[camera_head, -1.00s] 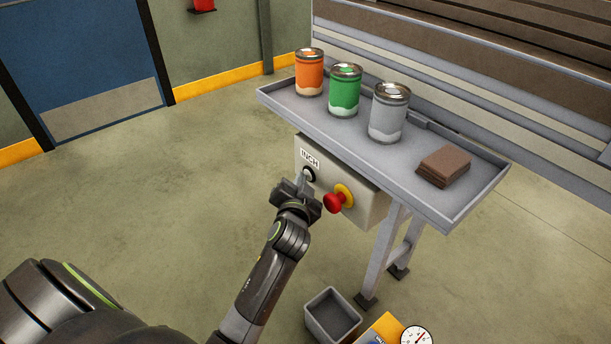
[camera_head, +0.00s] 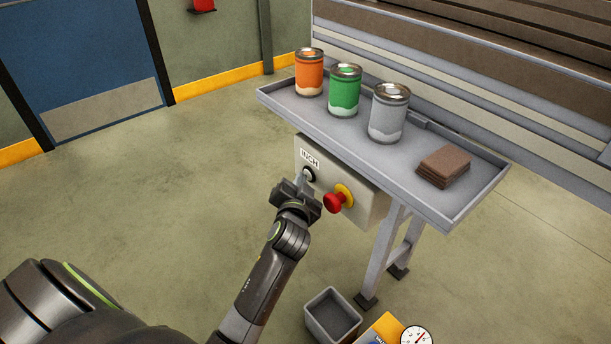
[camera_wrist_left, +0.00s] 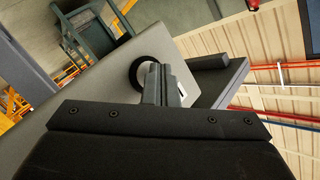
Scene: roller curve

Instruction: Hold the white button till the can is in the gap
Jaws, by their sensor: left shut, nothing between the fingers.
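The white button (camera_head: 309,174), in a dark ring under an INCH label, is on the front of a pale control box (camera_head: 363,207). My left gripper (camera_head: 305,180) is shut and empty, its fingertips at the button. In the left wrist view the shut fingers (camera_wrist_left: 161,84) overlap the button's dark ring (camera_wrist_left: 138,72); I cannot tell whether the button is pressed in. An orange can (camera_head: 309,74), a green can (camera_head: 345,90) and a grey can (camera_head: 388,114) stand upright on the tray above. I cannot tell which can or gap is meant. My right gripper is out of view.
A red knob on a yellow base (camera_head: 337,201) is close to the right of my left gripper. The grey tray (camera_head: 465,205) also holds a brown stack (camera_head: 444,166). A grey bin (camera_head: 332,318) stands on the floor below. Open floor lies to the left.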

